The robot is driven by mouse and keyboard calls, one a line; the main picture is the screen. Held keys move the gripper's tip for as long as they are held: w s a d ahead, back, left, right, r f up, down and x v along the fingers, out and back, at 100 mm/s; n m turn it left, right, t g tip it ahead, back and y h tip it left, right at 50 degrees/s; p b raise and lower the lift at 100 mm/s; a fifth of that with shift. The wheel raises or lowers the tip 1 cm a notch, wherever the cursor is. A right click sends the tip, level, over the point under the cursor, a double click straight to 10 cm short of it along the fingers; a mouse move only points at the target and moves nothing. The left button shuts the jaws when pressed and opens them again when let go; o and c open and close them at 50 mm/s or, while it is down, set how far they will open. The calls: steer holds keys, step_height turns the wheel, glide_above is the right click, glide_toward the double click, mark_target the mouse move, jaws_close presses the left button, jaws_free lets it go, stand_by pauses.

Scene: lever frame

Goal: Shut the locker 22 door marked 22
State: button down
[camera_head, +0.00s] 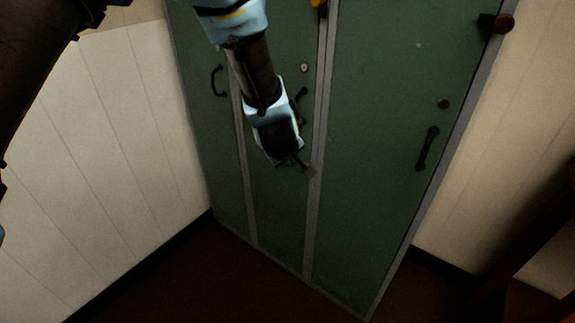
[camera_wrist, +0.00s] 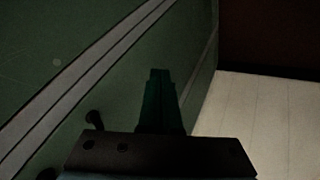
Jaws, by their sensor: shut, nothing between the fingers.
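A green metal locker unit with three tall doors fills the middle of the head view. I cannot read a 22 on any door. The left door (camera_head: 205,125), the middle door (camera_head: 275,215) and the right door (camera_head: 372,90) look about flush with their grey frames; I see no clear gap. My gripper (camera_head: 303,168) is in front of the lower part of the middle door, by the grey strip on its right. It is shut and empty. Its fingers (camera_wrist: 159,85) point along a green door panel (camera_wrist: 125,85) in the wrist view. I cannot tell whether they touch it.
Dark handles stick out from the left door (camera_head: 217,80), the middle door (camera_head: 302,95) and the right door (camera_head: 428,148). Pale panelled walls (camera_head: 125,150) flank the lockers. The dark floor (camera_head: 215,275) in front looks clear.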

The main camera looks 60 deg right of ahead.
steer(key=s+v, duration=0.1)
steer(key=v, duration=0.7)
steer(key=shift+r, duration=0.2)
steer(key=w+a+r+n+y+p, duration=0.1)
steer(key=w+a+r+n+y, duration=0.2)
steer(key=w+a, duration=1.95)
steer(key=a+r+y, duration=0.1)
steer(key=a+r, duration=0.1)
steer(key=a, duration=1.3)
steer(key=a+r+g+y+p, duration=0.1)
steer(key=a+r+y, duration=0.1)
steer(key=a, duration=1.4)
steer(key=shift+w+a+y, duration=0.15)
steer(key=shift+a+y, duration=0.1)
steer(key=shift+y, duration=0.05)
